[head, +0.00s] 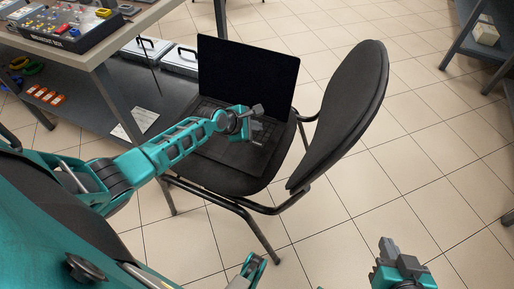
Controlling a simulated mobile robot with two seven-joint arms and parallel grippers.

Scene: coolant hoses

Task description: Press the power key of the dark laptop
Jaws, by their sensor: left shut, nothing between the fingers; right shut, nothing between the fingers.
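The dark laptop (245,80) stands open on the seat of a black chair, its screen black and facing me. Its keyboard half lies flat on the seat and is partly hidden by my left arm. My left gripper (258,117) is shut and empty, over the right part of the keyboard half, in front of the screen's lower edge. I cannot tell whether its tips touch the laptop. The power key is too small to make out. My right gripper (388,246) is shut and empty, low at the right over the floor, well away from the laptop.
The black chair (347,115) has its backrest to the right of the laptop. A workbench (120,37) with a task box (70,25) and a lower shelf holding silver cases (146,50) stands at the left.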

